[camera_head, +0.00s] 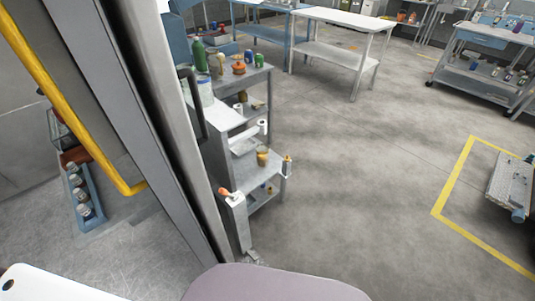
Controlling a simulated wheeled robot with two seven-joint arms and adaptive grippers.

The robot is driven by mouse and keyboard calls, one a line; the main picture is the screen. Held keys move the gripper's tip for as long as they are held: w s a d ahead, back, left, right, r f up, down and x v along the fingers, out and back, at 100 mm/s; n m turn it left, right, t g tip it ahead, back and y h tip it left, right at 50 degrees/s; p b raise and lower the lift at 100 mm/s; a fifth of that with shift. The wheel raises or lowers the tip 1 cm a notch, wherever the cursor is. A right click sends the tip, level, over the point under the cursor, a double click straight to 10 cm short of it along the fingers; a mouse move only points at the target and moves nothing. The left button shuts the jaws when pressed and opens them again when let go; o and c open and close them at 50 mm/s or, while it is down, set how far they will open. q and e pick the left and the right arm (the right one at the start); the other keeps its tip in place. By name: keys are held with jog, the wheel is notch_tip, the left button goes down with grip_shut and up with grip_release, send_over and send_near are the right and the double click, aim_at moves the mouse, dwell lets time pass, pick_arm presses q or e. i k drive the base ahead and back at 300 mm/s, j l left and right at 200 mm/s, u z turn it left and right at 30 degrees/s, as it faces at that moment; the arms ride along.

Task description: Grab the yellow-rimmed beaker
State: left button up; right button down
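I cannot pick out a beaker with a clear yellow rim at this distance. A small yellow-brown container (262,156) stands on the grey cart (222,165) in the middle left; I cannot tell whether it is a beaker. A pale container (206,93) stands at the cart's upper end, partly hidden by a dark handle. Neither of my grippers is in view.
A large grey panel (105,90) with a yellow bar (75,115) blocks the left side. Behind the cart, a table holds a green bottle (199,56) and cans. A white-topped table (345,20) stands at the back. The floor (375,175) right of the cart is clear.

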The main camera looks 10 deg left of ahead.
aim_at(262, 149)
jog(key=i+l+u, duration=0.1)
jog(key=i+l, duration=1.1)
